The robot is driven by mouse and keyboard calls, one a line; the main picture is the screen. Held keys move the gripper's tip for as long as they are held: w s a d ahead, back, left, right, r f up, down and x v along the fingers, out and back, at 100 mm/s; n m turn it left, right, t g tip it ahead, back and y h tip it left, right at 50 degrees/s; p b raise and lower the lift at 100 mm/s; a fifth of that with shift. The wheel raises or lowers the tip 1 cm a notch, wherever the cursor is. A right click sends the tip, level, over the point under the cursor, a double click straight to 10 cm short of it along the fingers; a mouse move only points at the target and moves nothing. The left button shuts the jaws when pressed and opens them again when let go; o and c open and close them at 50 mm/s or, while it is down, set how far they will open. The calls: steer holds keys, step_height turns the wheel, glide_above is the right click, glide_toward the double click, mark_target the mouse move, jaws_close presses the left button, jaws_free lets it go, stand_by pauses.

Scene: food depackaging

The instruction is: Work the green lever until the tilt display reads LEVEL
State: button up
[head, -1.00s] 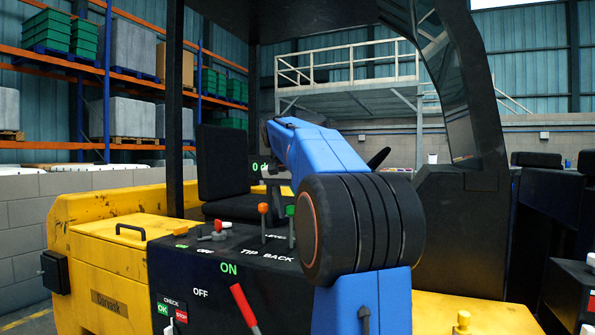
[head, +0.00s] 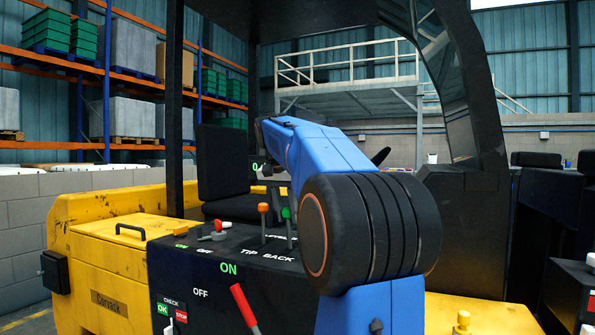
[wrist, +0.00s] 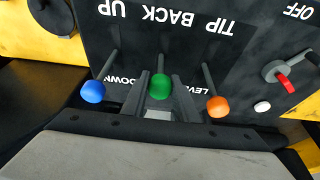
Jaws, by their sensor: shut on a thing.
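The green lever's knob (wrist: 160,86) stands between the two fingers of my gripper (wrist: 160,97) in the wrist view. The gripper is shut on the lever. The green lever also shows in the head view (head: 286,213), just left of my blue arm, which hides part of the console around it. The tilt display (head: 255,166) shows green characters beginning with 0 by the black seat. My arm covers the rest, so the full reading cannot be told.
A blue-knobbed lever (wrist: 93,91) and an orange-knobbed lever (wrist: 218,106) stand close on either side of the green one. A red-tipped switch (wrist: 284,82) sits further right. A large red lever (head: 244,305) rises from the console front.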

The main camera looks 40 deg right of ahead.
steer(key=shift+s+a, duration=0.15)
steer(key=shift+a, duration=0.2)
stand_by(2.1)
steer(key=shift+w+d+r, duration=0.1)
steer(key=shift+w+d, duration=0.25)
steer(key=shift+d, duration=0.5)
steer(key=shift+w+d+r, duration=0.1)
steer(key=shift+w+d, duration=0.25)
steer(key=shift+d, duration=0.45)
steer(key=o, duration=0.8)
steer(key=shift+v, duration=3.95)
steer(key=shift+s+r, duration=0.1)
steer(key=v, duration=1.1)
steer(key=shift+r, duration=0.4)
